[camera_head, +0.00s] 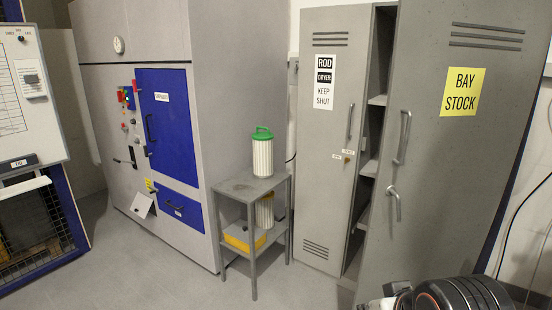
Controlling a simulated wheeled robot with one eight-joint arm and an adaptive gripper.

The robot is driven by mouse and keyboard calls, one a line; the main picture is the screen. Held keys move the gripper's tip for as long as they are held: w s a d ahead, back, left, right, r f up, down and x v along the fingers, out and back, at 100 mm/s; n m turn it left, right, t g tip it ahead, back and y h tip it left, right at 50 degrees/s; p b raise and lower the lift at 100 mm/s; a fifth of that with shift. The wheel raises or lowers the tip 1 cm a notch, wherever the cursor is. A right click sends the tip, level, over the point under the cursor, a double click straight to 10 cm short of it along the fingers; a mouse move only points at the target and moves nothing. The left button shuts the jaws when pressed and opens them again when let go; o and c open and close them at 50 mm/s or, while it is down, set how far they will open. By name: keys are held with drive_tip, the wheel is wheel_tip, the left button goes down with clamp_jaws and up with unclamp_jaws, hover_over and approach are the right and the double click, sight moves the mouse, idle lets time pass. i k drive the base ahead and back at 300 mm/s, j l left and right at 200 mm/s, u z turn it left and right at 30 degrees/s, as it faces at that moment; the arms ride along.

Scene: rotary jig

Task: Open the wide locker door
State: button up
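The wide locker door (440,160) is grey and carries a yellow "BAY STOCK" sign (462,92). It stands ajar, its left edge swung out toward me. A dark gap with shelves (368,168) shows between it and the narrow door. A long pull handle (403,138) and a lever handle (394,203) sit near its left edge. The lever hangs downward. Black and grey parts of my arm show at the bottom right, in front of the door's lower part. My gripper's fingers are not visible.
The narrow locker door (325,190), marked "ROD DRYER KEEP SHUT", is closed. A small grey stand (250,188) with a green-topped filter (262,155) and a yellow bin (243,238) stands left of the lockers. A large grey-and-blue machine (228,100) is behind it. Floor in front is clear.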

sight(465, 75)
drive_tip(key=i+j+z, duration=0.4)
drive_tip(key=i+j, duration=0.3)
drive_tip(key=i, duration=0.3)
drive_tip(key=i+j+z, duration=0.4)
drive_tip(key=i+j, duration=0.55)
